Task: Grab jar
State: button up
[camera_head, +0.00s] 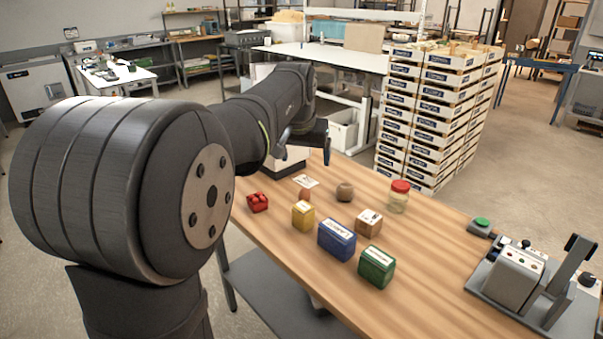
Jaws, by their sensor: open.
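The jar (398,202) is clear with pale contents and a red lid. It stands upright on the far side of the wooden table (430,260), fully in view. My gripper (304,152) is above the table's far left part, left of the jar and higher than it. Its jaws are open and apart from the jar. My arm hides part of the gripper, and I see nothing held in it.
A round brown object (345,192) and a cardboard box (368,222) are left of the jar. Yellow (303,216), blue (336,240) and green boxes (376,267) stand nearer, with a red block (257,202) at left. A lever machine (515,278) stands at right. Stacked crates (427,115) rise behind.

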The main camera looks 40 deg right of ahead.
jog(key=s+d+f+m, duration=0.1)
jog(key=s+d+f, duration=0.1)
jog(key=d, duration=0.6)
jog(key=s+d+f+m, duration=0.1)
jog(key=s+d+f, duration=0.1)
jog(key=d, duration=0.6)
jog(key=m+g, duration=0.2)
send_near(398, 197)
jog(key=shift+t, duration=0.3)
jog(key=x, duration=0.4)
jog(key=d+x, duration=0.1)
jog(key=x, duration=0.7)
jog(key=shift+w+d, duration=0.15)
jog(key=shift+d, duration=0.15)
jog(key=shift+c, duration=0.2)
jog(key=c, duration=1.1)
